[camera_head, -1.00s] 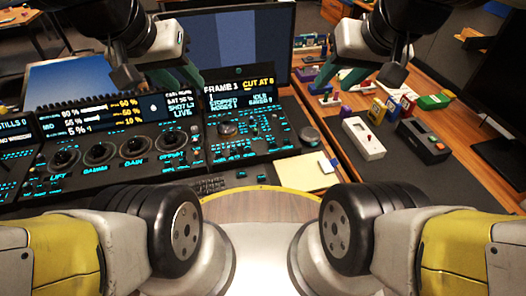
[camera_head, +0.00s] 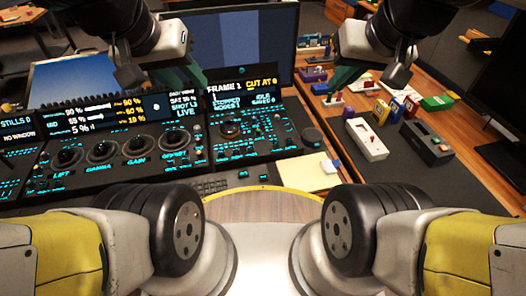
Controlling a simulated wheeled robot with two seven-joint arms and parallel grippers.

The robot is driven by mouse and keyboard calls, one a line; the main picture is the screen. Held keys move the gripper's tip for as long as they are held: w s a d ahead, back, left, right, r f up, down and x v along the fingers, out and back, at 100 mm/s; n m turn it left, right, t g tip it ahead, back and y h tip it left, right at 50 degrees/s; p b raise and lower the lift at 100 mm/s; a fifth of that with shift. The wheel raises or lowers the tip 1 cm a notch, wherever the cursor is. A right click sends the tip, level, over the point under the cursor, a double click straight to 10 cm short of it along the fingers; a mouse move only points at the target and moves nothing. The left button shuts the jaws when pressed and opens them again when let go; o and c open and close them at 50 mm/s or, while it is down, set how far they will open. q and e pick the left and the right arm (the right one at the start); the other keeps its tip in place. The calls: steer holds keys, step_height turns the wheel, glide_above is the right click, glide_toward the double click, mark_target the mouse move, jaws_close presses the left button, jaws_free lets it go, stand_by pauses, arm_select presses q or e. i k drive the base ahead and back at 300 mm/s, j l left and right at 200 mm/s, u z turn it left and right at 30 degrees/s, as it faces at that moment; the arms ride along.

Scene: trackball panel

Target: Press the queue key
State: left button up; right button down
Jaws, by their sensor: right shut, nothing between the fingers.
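The trackball panel is a dark console (camera_head: 200,153) with several trackballs and many small keys with cyan lettering. The key labels are too small to read, so I cannot tell which is the queue key. My left gripper (camera_head: 192,76) hangs over the panel's displays, apart from the keys; its finger gap is unclear. The small display (camera_head: 240,90) reads "FRAME 1", "STOPPED" and "CUT AT" with an unclear digit.
A white box (camera_head: 367,140) and a dark box (camera_head: 427,142) lie right of the panel. Small coloured blocks (camera_head: 395,108) stand behind them. A large monitor (camera_head: 235,45) stands at the back.

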mark_target(262, 179)
steer(key=k+j+z, duration=0.75)
steer(key=k+j, duration=0.2)
